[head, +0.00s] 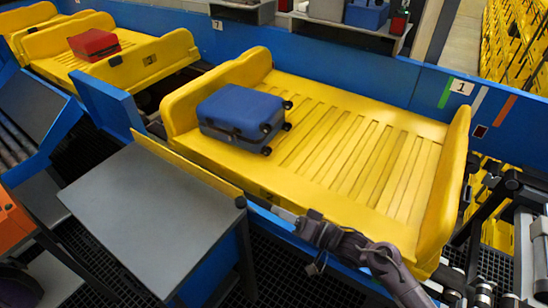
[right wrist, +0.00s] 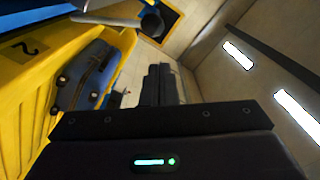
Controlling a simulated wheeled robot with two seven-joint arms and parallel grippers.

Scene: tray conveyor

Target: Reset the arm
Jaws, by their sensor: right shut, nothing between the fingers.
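My right gripper (head: 285,213) is at the near edge of the large yellow tray (head: 425,150), its arm coming in from the lower right. In the right wrist view its dark fingers (right wrist: 160,85) are together with nothing between them. A blue suitcase (head: 238,112) lies flat on the left part of this tray, apart from the gripper. The suitcase also shows in the right wrist view (right wrist: 88,75), left of the fingers. My left gripper is not in view.
A grey-topped table (head: 150,215) stands at the tray's near left. Another yellow tray (head: 150,62) carries a red suitcase (head: 93,43) at the upper left. A blue wall (head: 330,62) runs behind the trays. The right part of the large tray is empty.

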